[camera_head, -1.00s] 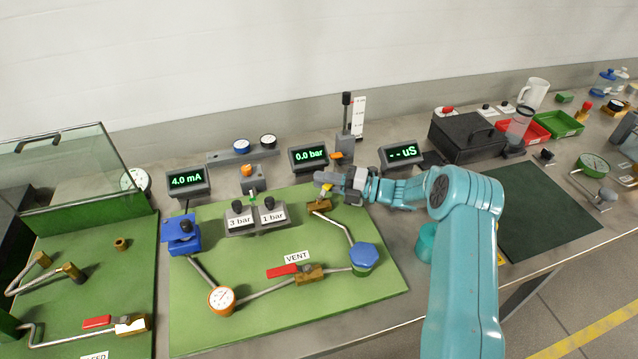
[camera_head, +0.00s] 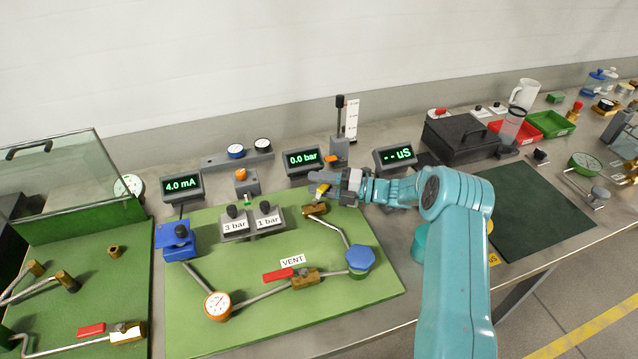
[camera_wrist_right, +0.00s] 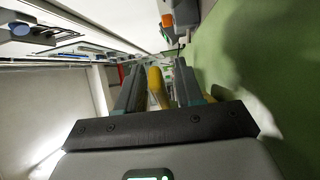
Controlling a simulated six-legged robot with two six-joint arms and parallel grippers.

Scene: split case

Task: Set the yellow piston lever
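The yellow lever (camera_head: 322,190) sits on a brass valve (camera_head: 315,209) near the back right of the light green board (camera_head: 210,335). My right gripper (camera_head: 317,178) reaches in from the right at the lever. In the right wrist view the lever (camera_wrist_right: 155,80) stands between the two fingers of the right gripper (camera_wrist_right: 158,85). The fingers are apart, with a gap seen beside the lever, so the gripper looks open around it. The lever's lower end is partly hidden. My left gripper is not in view.
Behind the lever stand the 0.0 bar display (camera_head: 303,160) and a grey post with a black knob (camera_head: 340,130). The 3 bar and 1 bar block (camera_head: 252,225) is to its left. A red VENT handle (camera_head: 279,275) and blue cap (camera_head: 360,258) lie in front.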

